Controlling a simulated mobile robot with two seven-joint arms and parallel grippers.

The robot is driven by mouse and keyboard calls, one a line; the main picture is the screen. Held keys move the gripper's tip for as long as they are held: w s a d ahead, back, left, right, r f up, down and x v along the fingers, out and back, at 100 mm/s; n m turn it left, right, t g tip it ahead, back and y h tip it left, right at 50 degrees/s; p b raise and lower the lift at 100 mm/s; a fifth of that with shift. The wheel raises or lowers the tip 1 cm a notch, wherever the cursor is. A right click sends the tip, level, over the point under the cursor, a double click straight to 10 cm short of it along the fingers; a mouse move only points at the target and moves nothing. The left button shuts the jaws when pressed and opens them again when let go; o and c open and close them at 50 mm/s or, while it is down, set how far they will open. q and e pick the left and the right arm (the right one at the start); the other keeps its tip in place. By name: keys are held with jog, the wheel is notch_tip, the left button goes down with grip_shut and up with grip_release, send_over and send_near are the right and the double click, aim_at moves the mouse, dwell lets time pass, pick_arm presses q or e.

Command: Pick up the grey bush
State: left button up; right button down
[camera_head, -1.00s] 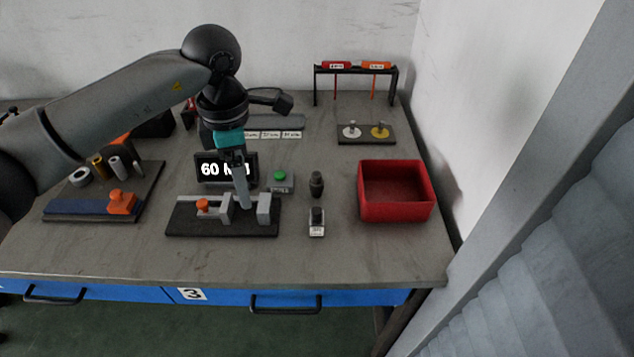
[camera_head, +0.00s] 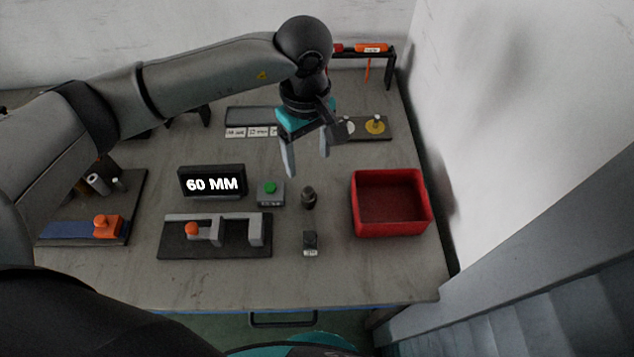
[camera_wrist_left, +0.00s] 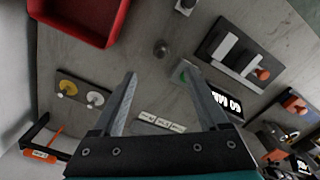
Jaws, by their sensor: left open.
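My left gripper (camera_head: 308,163) is open and empty, pointing down above the middle of the bench; its two fingers (camera_wrist_left: 159,75) stand apart in the left wrist view. A dark grey, round upright part (camera_head: 309,197) stands on the bench just in front of the fingers, apart from them; it also shows beyond the fingertips in the wrist view (camera_wrist_left: 161,49). A lighter grey cylinder (camera_head: 97,184) stands on the left board, partly crowded by my arm. I cannot tell for sure which is the grey bush. My right gripper is not in view.
A red bin (camera_head: 391,232) stands on the right. A black fixture (camera_head: 215,251) with grey blocks, a "60 MM" display (camera_head: 212,183), a green button box (camera_head: 270,193) and a small labelled block (camera_head: 310,243) are near. A rack (camera_head: 391,65) stands at the back.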

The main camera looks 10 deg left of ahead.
aim_at(308, 189)
pick_arm(q)
notch_tip(308, 189, down, 7)
jog(key=shift+s, duration=0.15)
jog(key=shift+f, duration=0.85)
jog(key=shift+w+a+f, duration=0.1)
jog(key=shift+w+f, duration=0.05)
jog(key=shift+f, duration=1)
jog(key=shift+w+a+f, duration=0.1)
jog(key=shift+f, duration=1.05)
grip_shut()
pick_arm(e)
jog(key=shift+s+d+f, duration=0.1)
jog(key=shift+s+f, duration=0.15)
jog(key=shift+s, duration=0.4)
pick_arm(q)
jog(key=shift+r, duration=0.1)
